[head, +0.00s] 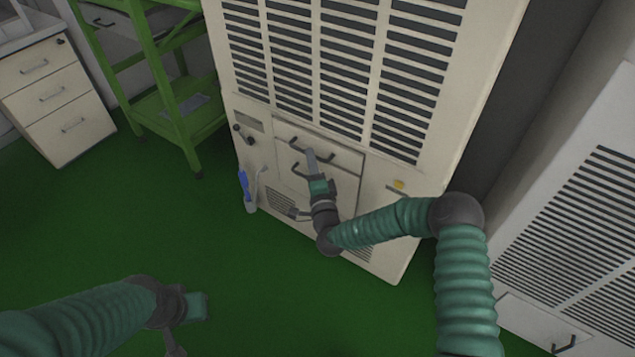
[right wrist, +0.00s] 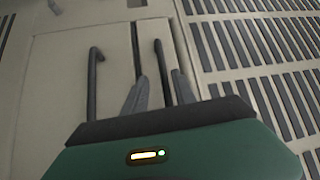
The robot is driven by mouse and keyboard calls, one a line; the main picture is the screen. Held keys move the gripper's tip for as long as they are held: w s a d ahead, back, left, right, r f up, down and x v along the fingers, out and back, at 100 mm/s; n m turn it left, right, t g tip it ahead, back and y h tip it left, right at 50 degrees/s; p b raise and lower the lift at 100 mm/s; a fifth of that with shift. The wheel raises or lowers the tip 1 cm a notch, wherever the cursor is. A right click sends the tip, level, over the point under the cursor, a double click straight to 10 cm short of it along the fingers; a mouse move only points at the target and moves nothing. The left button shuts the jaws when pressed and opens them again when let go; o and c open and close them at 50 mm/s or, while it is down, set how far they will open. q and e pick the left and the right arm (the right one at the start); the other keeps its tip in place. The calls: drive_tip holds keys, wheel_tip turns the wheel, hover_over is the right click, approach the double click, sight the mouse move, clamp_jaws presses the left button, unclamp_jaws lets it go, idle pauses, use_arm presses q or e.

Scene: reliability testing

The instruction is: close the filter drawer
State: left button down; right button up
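The filter drawer (head: 335,157) is a wide beige front with a dark bar handle, low on the tall louvred cabinet (head: 300,60). In the right wrist view, a dark gap runs along one edge of the drawer front (right wrist: 150,28). How far it stands out is hard to tell. My right gripper (head: 310,157) is in front of the drawer. In the right wrist view its two fingers (right wrist: 158,92) are apart, with the dark handle (right wrist: 160,68) showing between them; contact is unclear. My left gripper (head: 185,325) is low over the floor, its fingers partly cut off.
A second handle (head: 298,170) belongs to the panel below the drawer. A blue-handled item (head: 245,187) is at the cabinet's left side. A green shelf frame (head: 165,85) and a beige drawer unit (head: 55,95) stand left. Another louvred cabinet (head: 585,230) stands right. Green floor is clear at left.

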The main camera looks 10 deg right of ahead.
drive_tip(key=s+f+p, duration=0.1)
drive_tip(key=s+p, duration=0.2)
drive_tip(key=s, duration=1.1)
drive_tip(key=shift+f, duration=0.2)
